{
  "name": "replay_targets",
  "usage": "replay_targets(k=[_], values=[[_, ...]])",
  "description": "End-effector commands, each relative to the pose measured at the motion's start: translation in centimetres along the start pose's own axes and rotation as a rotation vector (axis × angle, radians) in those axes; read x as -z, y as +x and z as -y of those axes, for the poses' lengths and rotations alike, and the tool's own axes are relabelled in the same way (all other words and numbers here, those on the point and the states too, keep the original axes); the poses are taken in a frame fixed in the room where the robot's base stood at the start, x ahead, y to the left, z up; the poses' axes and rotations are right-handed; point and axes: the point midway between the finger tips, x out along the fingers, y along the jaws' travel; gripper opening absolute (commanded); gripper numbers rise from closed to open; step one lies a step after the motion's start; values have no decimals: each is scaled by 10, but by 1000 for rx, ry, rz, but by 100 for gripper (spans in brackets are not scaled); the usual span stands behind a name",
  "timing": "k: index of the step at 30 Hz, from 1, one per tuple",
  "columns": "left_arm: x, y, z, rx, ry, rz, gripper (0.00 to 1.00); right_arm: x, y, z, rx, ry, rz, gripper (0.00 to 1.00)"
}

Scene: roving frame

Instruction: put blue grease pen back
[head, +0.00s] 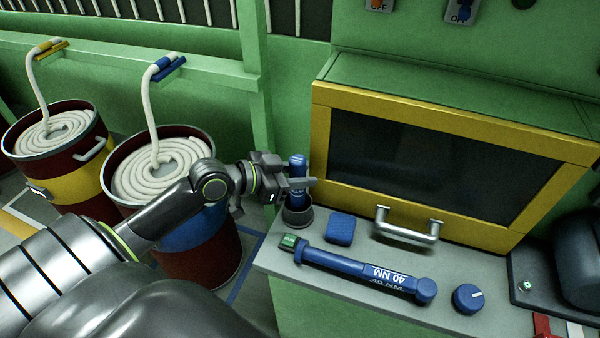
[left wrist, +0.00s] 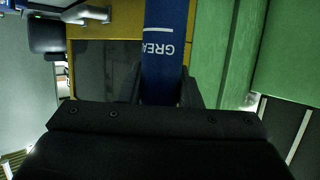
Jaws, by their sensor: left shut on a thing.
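The blue grease pen (head: 297,168) stands upright between the fingers of my left gripper (head: 300,184), which is shut on it. In the left wrist view the pen (left wrist: 164,45) shows large, with white letters reading "GREA" on its side. A dark round cup (head: 297,215) stands on the grey shelf right below the gripper, and the pen's lower end is at the cup's mouth. I cannot tell how deep the pen sits in it. My right gripper is not in view.
On the grey shelf (head: 345,297) lie a blue block (head: 341,229), a blue torque wrench (head: 360,272) marked "40 NM" and a blue knob (head: 468,298). A yellow-framed cabinet (head: 318,150) with a metal handle (head: 408,231) stands behind. Two drums with coiled hose (head: 160,172) stand left.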

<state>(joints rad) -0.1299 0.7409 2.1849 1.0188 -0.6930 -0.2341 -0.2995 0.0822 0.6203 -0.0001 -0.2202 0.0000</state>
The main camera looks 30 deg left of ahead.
Motion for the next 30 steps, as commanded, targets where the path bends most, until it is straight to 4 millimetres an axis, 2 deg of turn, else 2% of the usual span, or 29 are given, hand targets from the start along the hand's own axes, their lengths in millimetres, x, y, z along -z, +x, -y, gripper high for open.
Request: replay_targets(k=[6,7,12,13,25,30], values=[[0,0,0,0,0,-1,0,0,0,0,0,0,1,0],[1,0,0,0,1,-1,32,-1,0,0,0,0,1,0],[0,0,0,0,1,-1,55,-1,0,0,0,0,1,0],[0,0,0,0,1,-1,56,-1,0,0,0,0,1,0],[0,-1,0,0,1,1,56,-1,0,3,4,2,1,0],[-1,-9,1,2,4,3,56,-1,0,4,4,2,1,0]])
